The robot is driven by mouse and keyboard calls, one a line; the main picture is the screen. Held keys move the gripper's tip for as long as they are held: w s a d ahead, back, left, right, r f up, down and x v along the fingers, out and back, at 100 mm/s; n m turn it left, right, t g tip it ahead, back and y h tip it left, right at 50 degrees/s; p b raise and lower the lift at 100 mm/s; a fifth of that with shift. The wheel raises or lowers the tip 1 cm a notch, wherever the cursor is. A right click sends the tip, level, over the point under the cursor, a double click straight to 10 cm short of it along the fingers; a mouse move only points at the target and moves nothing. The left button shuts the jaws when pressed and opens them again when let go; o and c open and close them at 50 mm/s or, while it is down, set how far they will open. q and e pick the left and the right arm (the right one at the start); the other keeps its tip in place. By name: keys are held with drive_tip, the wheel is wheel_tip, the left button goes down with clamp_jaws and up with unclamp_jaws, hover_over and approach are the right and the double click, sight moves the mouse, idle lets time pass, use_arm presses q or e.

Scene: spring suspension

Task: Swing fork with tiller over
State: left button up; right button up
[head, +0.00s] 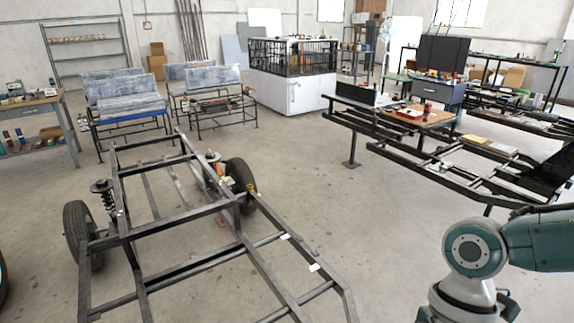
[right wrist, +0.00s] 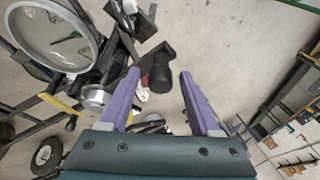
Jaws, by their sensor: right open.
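My right gripper (right wrist: 159,75) shows in the right wrist view, its two purple fingers spread open. A short black cylindrical grip (right wrist: 161,74) shows at the gap between the fingertips, on the end of a dark bar (right wrist: 154,56). The fingers are not closed on it; I cannot tell whether it lies between them or just beyond. I cannot tell for certain that it is the tiller. The fork cannot be singled out. My left gripper is not in view.
In the head view a dark metal chassis frame (head: 180,210) with wheels (head: 80,236) and coil springs (head: 102,195) fills the left and middle. Another frame on stands (head: 420,158) is at the right. Bare concrete floor (head: 310,180) lies between them.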

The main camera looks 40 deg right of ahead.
drive_tip(key=v, duration=1)
drive_tip(key=shift+s+a, duration=0.1)
